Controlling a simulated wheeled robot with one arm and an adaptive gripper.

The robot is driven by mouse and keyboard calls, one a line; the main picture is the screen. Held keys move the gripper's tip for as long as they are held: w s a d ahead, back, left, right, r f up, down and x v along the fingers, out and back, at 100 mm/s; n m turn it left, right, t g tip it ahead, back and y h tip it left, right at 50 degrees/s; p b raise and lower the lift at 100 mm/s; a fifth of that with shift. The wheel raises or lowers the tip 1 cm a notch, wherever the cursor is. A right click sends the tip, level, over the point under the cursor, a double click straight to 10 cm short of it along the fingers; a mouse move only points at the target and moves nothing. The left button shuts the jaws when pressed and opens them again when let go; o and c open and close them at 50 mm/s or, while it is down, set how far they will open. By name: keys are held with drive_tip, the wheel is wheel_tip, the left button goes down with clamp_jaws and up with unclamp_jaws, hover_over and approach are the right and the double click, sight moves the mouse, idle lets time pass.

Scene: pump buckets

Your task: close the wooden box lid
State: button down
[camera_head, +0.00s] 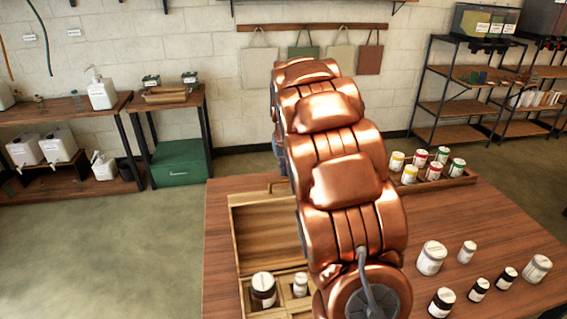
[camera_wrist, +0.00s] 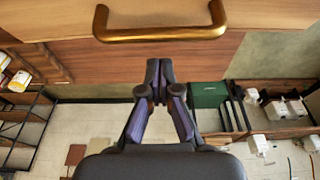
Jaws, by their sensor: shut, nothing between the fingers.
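The wooden box (camera_head: 234,235) stands at the left side of the table, with its lid (camera_head: 268,228) raised at the back over compartments that hold jars. A brass handle (camera_head: 271,185) shows at the lid's far top edge, partly hidden by my arm. In the wrist view the same handle (camera_wrist: 160,35) is large at the top, on the wooden lid (camera_wrist: 60,20). My gripper (camera_wrist: 160,64) is shut and empty, its fingertips just below the handle in that picture. I cannot tell whether they touch the lid. In the head view my arm hides the gripper.
Several jars stand on the table's right side (camera_head: 432,258). A tray (camera_head: 458,180) of paint jars is behind. A green chest (camera_head: 180,163) stands on the floor beyond.

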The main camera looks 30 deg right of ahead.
drive_tip(key=shift+s+a+r, duration=0.1)
drive_tip(key=shift+s+a, duration=0.15)
drive_tip(key=shift+s, duration=0.3)
drive_tip(key=shift+s+a, duration=0.2)
drive_tip(key=shift+s, duration=0.3)
drive_tip(key=shift+s, duration=0.1)
